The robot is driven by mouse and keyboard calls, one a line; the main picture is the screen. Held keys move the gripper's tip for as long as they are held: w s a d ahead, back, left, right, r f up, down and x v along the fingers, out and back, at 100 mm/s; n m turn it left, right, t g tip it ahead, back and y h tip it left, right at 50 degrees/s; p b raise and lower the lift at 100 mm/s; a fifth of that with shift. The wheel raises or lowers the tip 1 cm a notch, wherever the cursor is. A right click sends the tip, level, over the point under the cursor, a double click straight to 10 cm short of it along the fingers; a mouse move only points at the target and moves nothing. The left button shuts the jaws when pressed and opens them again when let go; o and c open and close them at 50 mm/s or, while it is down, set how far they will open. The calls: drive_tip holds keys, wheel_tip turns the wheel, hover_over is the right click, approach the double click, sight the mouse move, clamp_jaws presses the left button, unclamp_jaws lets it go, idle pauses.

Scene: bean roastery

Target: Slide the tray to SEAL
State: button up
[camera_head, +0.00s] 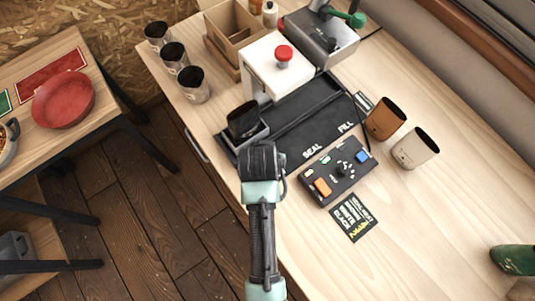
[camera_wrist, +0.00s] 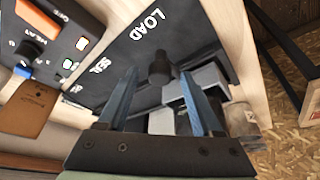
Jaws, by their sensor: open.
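The tray (camera_head: 259,133) is a small grey holder at the left end of the black track (camera_head: 300,118), with a dark open pouch (camera_head: 243,118) standing in it. The track shows the words SEAL and FILL in the head view, and LOAD and SEAL in the wrist view. My gripper (camera_wrist: 159,72) is open, its two blue fingers either side of a dark round knob (camera_wrist: 158,66) by the grey tray (camera_wrist: 209,82). Whether the fingers touch the knob cannot be told. In the head view my wrist hides the fingertips and knob.
A white press (camera_head: 277,68) with a red button stands behind the track. A control box (camera_head: 338,170) and a black card (camera_head: 353,217) lie in front. Brown (camera_head: 386,118) and beige (camera_head: 415,148) pouches stand right; several dark-topped pouches (camera_head: 193,85) stand left.

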drive_tip(key=shift+w+f, duration=0.15)
drive_tip(key=shift+f, duration=0.1)
clamp_jaws()
idle(1.4)
